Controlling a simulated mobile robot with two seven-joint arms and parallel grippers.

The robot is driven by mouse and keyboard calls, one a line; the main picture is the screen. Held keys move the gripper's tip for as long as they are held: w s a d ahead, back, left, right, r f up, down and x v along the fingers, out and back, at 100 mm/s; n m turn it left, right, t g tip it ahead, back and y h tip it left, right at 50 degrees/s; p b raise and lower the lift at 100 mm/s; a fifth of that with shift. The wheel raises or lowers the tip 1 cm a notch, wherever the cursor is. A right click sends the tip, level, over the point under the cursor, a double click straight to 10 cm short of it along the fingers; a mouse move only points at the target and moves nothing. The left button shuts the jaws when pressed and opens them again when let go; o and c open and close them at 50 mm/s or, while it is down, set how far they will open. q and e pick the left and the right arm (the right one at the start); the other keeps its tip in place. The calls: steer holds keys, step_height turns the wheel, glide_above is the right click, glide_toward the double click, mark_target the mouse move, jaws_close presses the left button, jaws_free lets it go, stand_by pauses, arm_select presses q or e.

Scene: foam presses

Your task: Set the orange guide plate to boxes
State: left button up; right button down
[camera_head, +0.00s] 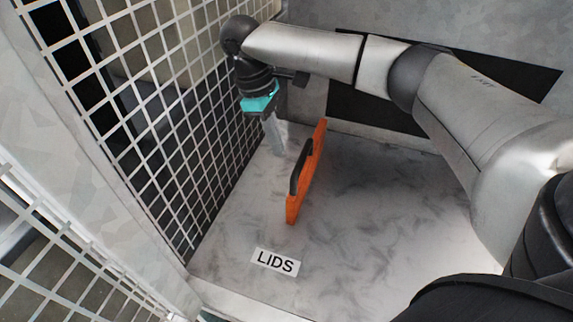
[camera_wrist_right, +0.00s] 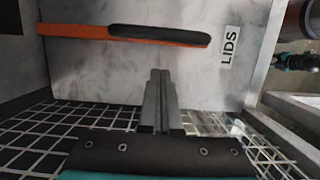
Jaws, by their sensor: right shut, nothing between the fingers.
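The orange guide plate (camera_head: 308,183) stands on edge on the grey marbled surface, running from the front to the back, with a black handle (camera_head: 300,168) on its left side. In the right wrist view the orange plate (camera_wrist_right: 72,33) crosses the upper part with its black handle (camera_wrist_right: 158,34). A "LIDS" label (camera_head: 275,262) lies on the surface in front of the plate; no "boxes" label shows. My right gripper (camera_head: 278,148) is shut and empty, pointing down left of the plate, between it and the mesh. In the wrist view its fingers (camera_wrist_right: 160,75) are together, apart from the handle. My left gripper is not in view.
A white wire mesh wall (camera_head: 150,110) rises along the left, close to my right gripper. A back wall with a dark panel (camera_head: 375,108) stands behind. The marbled surface (camera_head: 390,215) right of the plate is clear, under my right arm.

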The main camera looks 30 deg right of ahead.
mark_target(309, 160)
steer(key=b+x, duration=0.2)
steer(key=x, duration=0.6)
steer(key=shift+s+f, duration=0.2)
steer(key=shift+f, duration=0.05)
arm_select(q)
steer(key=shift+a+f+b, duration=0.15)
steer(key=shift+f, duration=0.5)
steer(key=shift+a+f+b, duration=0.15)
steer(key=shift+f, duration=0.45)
arm_select(e)
steer(key=shift+x, duration=0.8)
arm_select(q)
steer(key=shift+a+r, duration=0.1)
